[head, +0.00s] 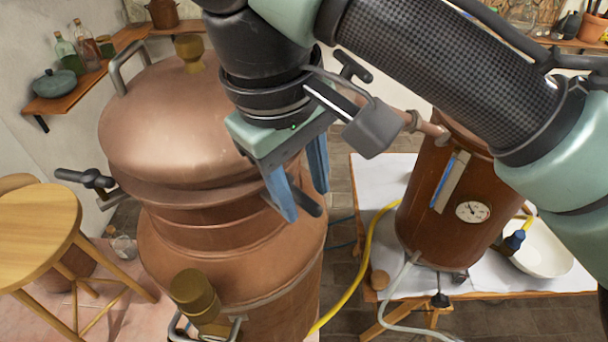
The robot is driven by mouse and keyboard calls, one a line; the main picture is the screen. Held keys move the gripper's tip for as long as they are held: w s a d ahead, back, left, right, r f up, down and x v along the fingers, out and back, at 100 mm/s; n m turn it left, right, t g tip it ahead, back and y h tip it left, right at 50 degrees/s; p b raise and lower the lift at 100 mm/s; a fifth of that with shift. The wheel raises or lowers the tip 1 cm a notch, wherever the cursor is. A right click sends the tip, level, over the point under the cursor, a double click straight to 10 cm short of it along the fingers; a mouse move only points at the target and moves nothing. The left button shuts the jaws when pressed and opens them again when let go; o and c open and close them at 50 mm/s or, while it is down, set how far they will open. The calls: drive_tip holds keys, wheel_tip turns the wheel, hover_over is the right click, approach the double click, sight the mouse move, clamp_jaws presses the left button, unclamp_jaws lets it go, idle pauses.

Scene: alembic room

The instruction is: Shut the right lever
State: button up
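The copper still (185,125) stands at centre left, with a domed lid on a wider pot. The right lever (308,203) shows as a short dark handle at the still's right side, partly hidden by my gripper. My gripper (304,202) points down there with its two blue fingers apart. The dark handle shows between the fingertips; I cannot tell whether they touch it. Another dark lever (88,178) sticks out to the left from the still's rim.
A copper condenser (430,215) with a gauge stands on a white-covered table (372,190) at right, beside a white bowl (545,250). A yellow hose (352,285) runs between still and table. A wooden stool (40,225) stands left. A brass knob (195,292) is at front.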

idle(0.3)
wheel_tip(320, 180, up, 13)
drive_tip(key=s+a, duration=0.1)
drive_tip(key=shift+s+a+f, duration=0.15)
drive_tip(key=shift+s+a, duration=0.25)
